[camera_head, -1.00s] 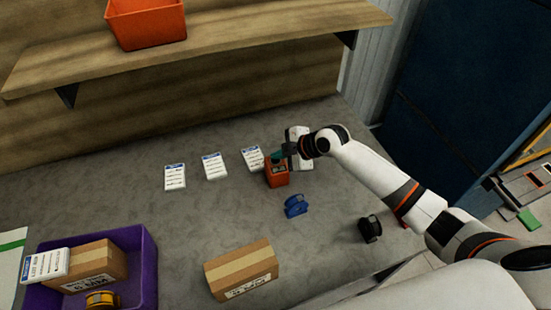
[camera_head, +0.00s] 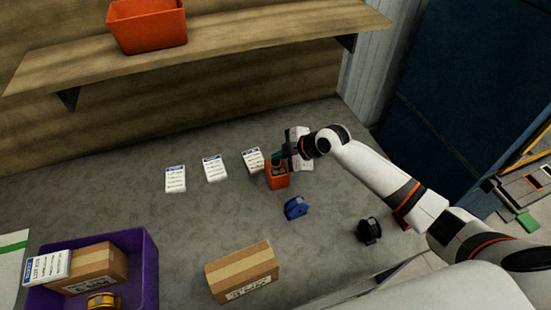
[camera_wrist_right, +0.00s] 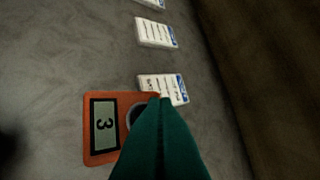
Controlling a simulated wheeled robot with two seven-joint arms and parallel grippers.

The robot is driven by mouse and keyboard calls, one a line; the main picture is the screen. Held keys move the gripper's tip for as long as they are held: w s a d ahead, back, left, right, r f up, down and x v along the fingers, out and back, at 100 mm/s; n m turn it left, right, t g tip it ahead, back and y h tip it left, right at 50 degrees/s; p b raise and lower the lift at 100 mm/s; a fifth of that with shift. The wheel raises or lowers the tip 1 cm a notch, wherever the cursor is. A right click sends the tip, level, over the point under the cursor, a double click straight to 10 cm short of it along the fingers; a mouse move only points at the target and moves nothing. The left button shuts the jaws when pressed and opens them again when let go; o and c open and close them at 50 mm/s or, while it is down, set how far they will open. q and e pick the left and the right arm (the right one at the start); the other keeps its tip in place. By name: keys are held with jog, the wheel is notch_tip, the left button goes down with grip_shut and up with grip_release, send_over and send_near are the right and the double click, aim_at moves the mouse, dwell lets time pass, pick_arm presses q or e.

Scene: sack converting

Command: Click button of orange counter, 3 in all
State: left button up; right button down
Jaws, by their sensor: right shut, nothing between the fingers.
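In the right wrist view the counter (camera_wrist_right: 101,158) shows a display (camera_wrist_right: 104,124) reading 3, seen turned sideways. Its round grey button (camera_wrist_right: 134,116) is partly hidden behind my green fingers. My right gripper (camera_head: 279,157) is shut and empty, with its fingertips over the counter. In the right wrist view the fingertips (camera_wrist_right: 162,101) overlap the button's edge; I cannot tell whether they touch it. My left gripper is not in view.
Several white label cards (camera_head: 214,167) lie on the table to the left. A blue tape dispenser (camera_head: 295,208), a black item (camera_head: 369,230) and a cardboard box (camera_head: 241,272) lie nearer. A purple crate (camera_head: 151,262) is at front left. A wooden shelf (camera_head: 230,48) holds an orange bin (camera_head: 148,28).

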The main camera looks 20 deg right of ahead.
jog(key=shift+r, duration=0.3)
notch_tip(320, 180, up, 5)
jog(key=p, duration=0.3)
jog(key=shift+p, duration=0.4)
jog(key=shift+f, duration=0.1)
jog(key=shift+d, duration=0.1)
dwell(0.5)
